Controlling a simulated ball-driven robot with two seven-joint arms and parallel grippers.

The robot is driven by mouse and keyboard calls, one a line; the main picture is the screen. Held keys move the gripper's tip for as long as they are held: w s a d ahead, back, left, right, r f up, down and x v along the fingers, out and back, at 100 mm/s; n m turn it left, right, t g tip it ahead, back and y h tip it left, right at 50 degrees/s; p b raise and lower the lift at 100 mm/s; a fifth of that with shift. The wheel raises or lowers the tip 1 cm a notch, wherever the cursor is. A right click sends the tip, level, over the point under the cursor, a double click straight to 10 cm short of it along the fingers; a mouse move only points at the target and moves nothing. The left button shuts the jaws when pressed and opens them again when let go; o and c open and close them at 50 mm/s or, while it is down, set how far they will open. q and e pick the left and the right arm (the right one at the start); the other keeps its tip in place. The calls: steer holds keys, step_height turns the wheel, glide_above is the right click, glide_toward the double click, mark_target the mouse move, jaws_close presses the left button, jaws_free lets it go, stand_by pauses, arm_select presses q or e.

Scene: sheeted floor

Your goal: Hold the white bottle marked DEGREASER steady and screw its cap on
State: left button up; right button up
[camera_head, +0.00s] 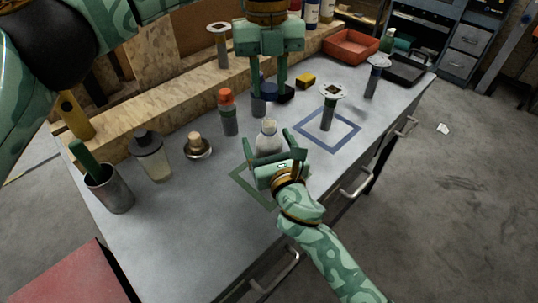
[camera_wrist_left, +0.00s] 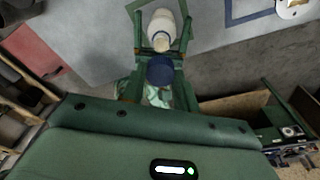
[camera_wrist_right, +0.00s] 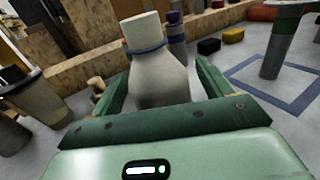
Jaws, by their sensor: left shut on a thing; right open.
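The white bottle (camera_head: 268,138) stands upright on the grey bench inside a green square outline, its neck bare. It fills the middle of the right wrist view (camera_wrist_right: 156,80), with a blue ring around its neck. No lettering is readable. My right gripper (camera_head: 273,152) is open, with a finger on each side of the bottle; contact is unclear. My left gripper (camera_head: 268,92) points down above and beyond the bottle, shut on a dark blue cap (camera_wrist_left: 160,70). The cap is apart from the bottle neck in the head view.
Close behind the bottle stand an orange-topped bottle (camera_head: 228,112) and a grey cylinder (camera_head: 259,106). A flanged post (camera_head: 327,112) stands in a blue square outline (camera_head: 346,139) at right. The front bench is clear.

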steer(key=shift+w+a, duration=0.2)
steer(key=shift+w, duration=0.4)
steer(key=c, duration=1.5)
arm_select(q)
glide_above(269, 123)
steer(key=shift+w+f, duration=0.15)
steer(key=shift+f, duration=2.3)
steer(key=shift+f, duration=0.1)
steer(key=shift+f, duration=0.8)
steer(key=shift+f, duration=0.55)
